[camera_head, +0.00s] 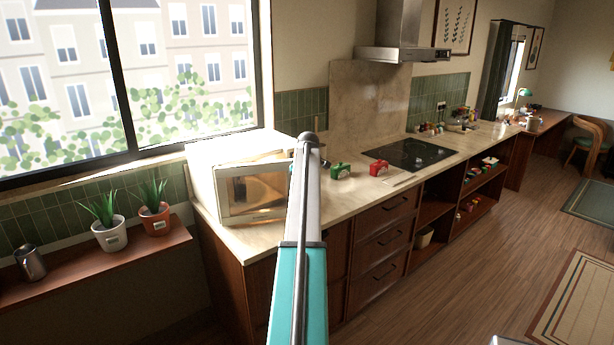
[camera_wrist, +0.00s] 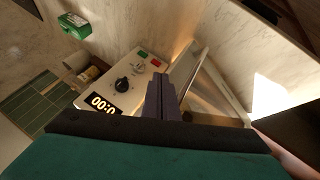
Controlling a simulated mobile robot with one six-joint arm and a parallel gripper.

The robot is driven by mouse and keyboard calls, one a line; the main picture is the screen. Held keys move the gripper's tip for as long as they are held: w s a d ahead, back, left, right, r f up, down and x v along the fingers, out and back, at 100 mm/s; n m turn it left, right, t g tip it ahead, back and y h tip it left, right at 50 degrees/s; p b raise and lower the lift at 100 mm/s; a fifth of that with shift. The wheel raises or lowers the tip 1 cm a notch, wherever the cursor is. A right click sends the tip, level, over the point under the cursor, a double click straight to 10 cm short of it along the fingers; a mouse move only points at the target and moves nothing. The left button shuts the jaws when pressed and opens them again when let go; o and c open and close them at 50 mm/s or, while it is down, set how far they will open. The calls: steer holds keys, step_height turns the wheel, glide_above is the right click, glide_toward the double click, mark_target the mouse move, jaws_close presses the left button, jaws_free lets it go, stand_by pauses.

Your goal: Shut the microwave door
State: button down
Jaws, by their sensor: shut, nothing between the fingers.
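The white microwave (camera_head: 205,165) stands at the left end of the counter. Its framed glass door (camera_head: 222,197) stands open at an angle, with a warm-lit interior behind it. In the wrist view, the control panel (camera_wrist: 117,75) shows a black knob, a lit display and green and red buttons. The door (camera_wrist: 210,85) also shows there, to the right of the panel, with a lit gap between. My gripper (camera_wrist: 161,82) is shut and empty, its dark fingers in front of the opening between panel and door. Contact with the door cannot be told. My arm hides the microwave's right side in the head view.
The counter (camera_head: 345,195) runs right to a black cooktop (camera_head: 410,154). A green object (camera_head: 340,170) and a red object (camera_head: 378,168) stand on it. Potted plants (camera_head: 110,238) sit on a lower shelf at left. The floor at right is open.

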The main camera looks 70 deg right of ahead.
steer(key=shift+w, duration=0.15)
steer(key=shift+a, duration=0.1)
steer(key=s+a+r+p, duration=0.1)
steer(key=s+r+p, duration=0.1)
steer(key=s+r, duration=0.4)
steer(key=shift+r, duration=0.95)
